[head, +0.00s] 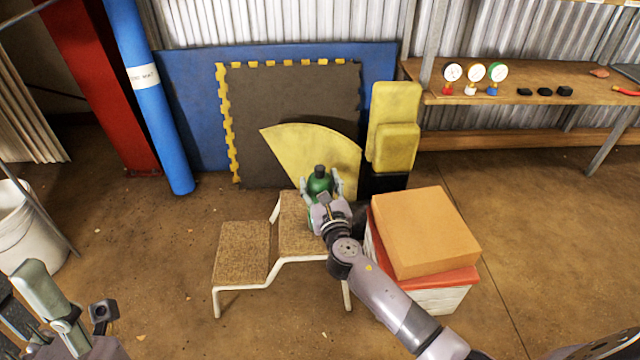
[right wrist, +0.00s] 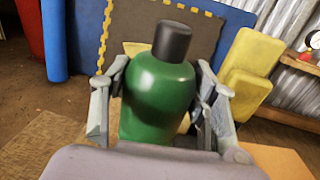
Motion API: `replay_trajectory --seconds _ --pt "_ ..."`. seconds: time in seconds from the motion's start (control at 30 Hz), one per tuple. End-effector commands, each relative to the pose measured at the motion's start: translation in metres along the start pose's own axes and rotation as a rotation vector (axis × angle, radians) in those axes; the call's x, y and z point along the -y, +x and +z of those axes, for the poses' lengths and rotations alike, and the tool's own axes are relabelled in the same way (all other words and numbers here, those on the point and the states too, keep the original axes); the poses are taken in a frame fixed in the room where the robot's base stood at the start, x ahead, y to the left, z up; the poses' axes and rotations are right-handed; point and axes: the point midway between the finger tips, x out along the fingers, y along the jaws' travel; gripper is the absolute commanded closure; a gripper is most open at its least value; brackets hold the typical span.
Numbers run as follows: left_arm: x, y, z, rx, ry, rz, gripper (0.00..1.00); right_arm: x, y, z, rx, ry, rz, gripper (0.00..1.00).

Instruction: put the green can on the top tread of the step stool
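The green can (head: 319,183) has a rounded shoulder and a dark cap. It stands roughly upright between the fingers of my right gripper (head: 321,187), which look closed on its two sides. The right wrist view shows the can (right wrist: 158,95) large, with a finger at each side; its base is hidden. The step stool has a higher tread (head: 296,232) at right and a lower tread (head: 242,254) at left, on white legs. The can is at the far right of the higher tread; I cannot tell whether it touches it. My left gripper (head: 28,298) is at the lower left, apparently open and empty.
A cardboard box (head: 425,230) on a red-lidded white container (head: 440,300) stands close right of the stool. Behind are a yellow fan-shaped panel (head: 310,155), yellow pads (head: 396,125) and mats. A wooden shelf (head: 530,110) holds gauges. The floor in front is mostly clear.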

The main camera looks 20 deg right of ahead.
Motion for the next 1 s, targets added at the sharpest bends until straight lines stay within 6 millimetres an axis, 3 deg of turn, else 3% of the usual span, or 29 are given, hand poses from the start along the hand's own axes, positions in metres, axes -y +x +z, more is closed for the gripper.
replay_trajectory --seconds 0.27,0.6,0.83,1.0 --pt "0.0 0.0 0.0 0.001 0.0 0.0 0.6 0.0 0.0 0.0 0.0 -0.001 0.0 0.27" --pt "0.0 0.003 0.0 0.002 0.0 0.0 0.6 0.0 0.0 0.004 0.0 0.0 0.0 0.27" --pt "0.0 0.013 -0.002 0.001 -0.001 0.0 0.6 0.0 -0.036 0.004 -0.003 0.0 0.001 0.27" --pt "0.002 0.017 0.02 0.12 0.009 -0.002 0.6 0.0 -0.074 0.003 -0.004 -0.001 0.001 0.27"
